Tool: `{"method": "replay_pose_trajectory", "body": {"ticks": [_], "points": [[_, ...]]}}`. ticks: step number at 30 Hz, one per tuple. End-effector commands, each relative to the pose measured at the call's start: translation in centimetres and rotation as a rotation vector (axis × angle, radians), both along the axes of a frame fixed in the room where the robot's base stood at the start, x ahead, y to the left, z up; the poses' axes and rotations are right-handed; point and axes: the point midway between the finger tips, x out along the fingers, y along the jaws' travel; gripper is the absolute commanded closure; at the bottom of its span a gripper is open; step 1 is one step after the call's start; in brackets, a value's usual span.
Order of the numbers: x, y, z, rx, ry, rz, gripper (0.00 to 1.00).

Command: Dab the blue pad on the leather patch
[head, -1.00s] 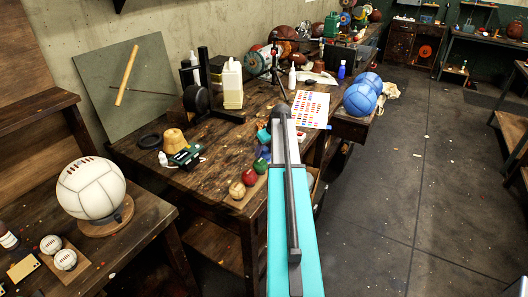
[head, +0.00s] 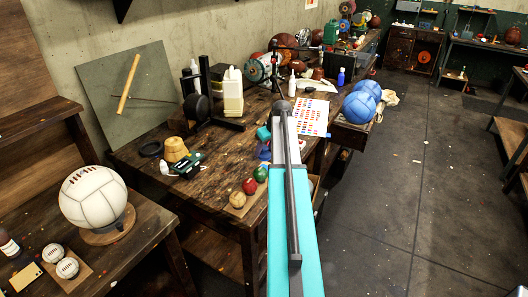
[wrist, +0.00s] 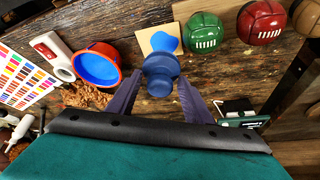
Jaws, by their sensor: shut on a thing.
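The blue pad (wrist: 160,72) is a round, knobbed blue tool in the wrist view. My gripper (wrist: 159,82) is shut on it, with a dark finger on either side. The leather patch (wrist: 146,38) is a pale tan square on the bench just beyond the pad. A bright blue blotch (wrist: 166,41) shows on it, and the pad overlaps its near edge in the picture. I cannot tell whether the pad touches the patch. In the head view my arm hides most of the gripper area.
A red-orange dish (wrist: 112,54) with blue inside stands left of the pad. Green (wrist: 203,32) and red (wrist: 262,21) balls sit close on the right. A colour chart (wrist: 25,78) and a white tube (wrist: 47,46) lie left. The floor (head: 395,200) right of the bench is mostly clear.

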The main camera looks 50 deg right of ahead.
Motion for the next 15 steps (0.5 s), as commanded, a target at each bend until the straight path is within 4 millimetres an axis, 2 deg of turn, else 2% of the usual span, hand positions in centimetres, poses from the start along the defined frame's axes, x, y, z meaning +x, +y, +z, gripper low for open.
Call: {"method": "replay_pose_trajectory", "body": {"ticks": [6, 15], "points": [[0.01, -0.03, 1.14, -0.001, -0.001, 0.000, 0.72], [0.01, -0.01, 1.20, 0.000, -0.001, 0.000, 0.72]]}}
